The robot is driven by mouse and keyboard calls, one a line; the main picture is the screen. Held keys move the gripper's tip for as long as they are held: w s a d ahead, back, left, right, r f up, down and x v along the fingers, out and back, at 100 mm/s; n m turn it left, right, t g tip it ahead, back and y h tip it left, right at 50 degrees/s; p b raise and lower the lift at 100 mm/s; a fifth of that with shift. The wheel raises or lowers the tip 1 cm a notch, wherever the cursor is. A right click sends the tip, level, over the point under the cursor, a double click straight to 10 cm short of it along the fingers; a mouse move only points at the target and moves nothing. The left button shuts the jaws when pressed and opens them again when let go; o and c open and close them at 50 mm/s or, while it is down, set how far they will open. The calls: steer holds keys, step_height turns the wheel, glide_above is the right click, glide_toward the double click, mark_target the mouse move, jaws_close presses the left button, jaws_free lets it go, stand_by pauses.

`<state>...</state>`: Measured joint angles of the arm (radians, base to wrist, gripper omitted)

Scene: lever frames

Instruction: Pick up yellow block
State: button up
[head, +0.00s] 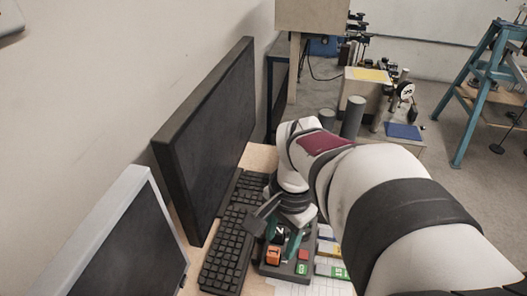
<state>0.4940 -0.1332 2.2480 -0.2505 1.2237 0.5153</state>
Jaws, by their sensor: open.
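My gripper (284,240) points down over a dark tray (272,270) on the desk, beside the keyboard. Its green-tipped fingers look apart, with a dark piece bearing a white mark between or behind them; I cannot tell whether they touch it. An orange block (273,255) with a dark mark sits in the tray just in front of the fingers. A red block (303,255) sits to its right. The only yellow near the tray is a small yellow patch (331,249) to the right, partly hidden by my arm. I cannot tell whether it is a block.
A black keyboard (228,250) lies left of the tray, in front of a large dark monitor (208,140). A second screen (130,245) stands at lower left. Green-and-white pieces (332,271) lie right of the tray. My arm covers the desk's right side.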

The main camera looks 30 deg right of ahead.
steer(key=s+d+f+m, duration=0.1)
steer(key=d+f+m, duration=0.1)
steer(key=d+m, duration=0.35)
steer(key=s+d+f+m, duration=0.1)
steer(key=d+f+m, duration=0.1)
steer(key=d, duration=0.6)
steer(key=s+d+f+m, duration=0.1)
steer(key=d+f+m, duration=0.1)
steer(key=d+m, duration=0.35)
steer(key=f, duration=0.5)
steer(key=d+f+n, duration=0.1)
steer(key=f, duration=0.4)
steer(key=f+n, duration=0.1)
steer(key=f, duration=0.4)
steer(key=shift+w+d+f+h, duration=0.2)
steer(key=shift+f+h, duration=0.1)
steer(key=shift+h, duration=0.1)
jaws_close()
